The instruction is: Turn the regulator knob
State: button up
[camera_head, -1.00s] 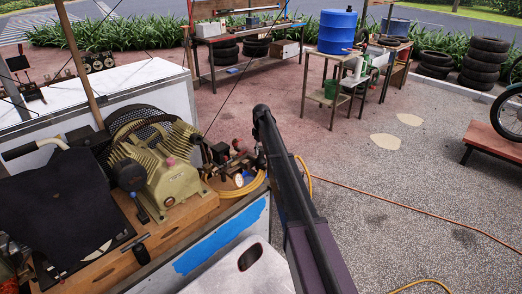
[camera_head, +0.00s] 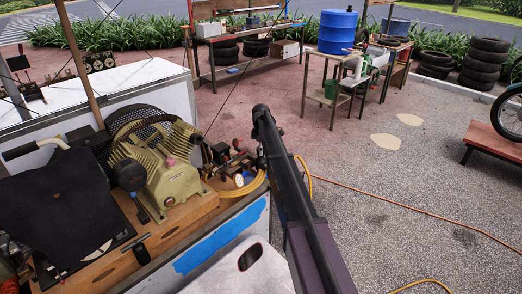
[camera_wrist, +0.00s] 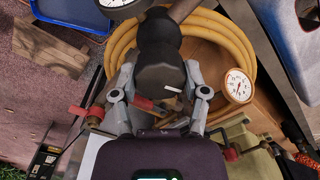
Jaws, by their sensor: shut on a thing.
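The regulator knob (camera_wrist: 162,80) is a black ribbed cap with a white mark, seen in the middle of the wrist view. The white mark is near the right side of the knob's lower end. My gripper (camera_wrist: 162,94) has a finger on each side of the knob and is shut on it. In the head view my arm stands in front of the regulator area, and the knob cannot be made out clearly there.
A white-faced gauge (camera_wrist: 238,86) is right of the knob, and another gauge sits at the top edge. A coiled yellow hose (camera_wrist: 207,24) lies behind. Red-handled valve parts are close to my left finger. The olive compressor (camera_head: 172,180) stands left on the cart.

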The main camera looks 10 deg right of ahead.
dwell(0.4)
jog(key=o, duration=1.1)
jog(key=shift+o, duration=0.2)
jog(key=shift+m, duration=0.4)
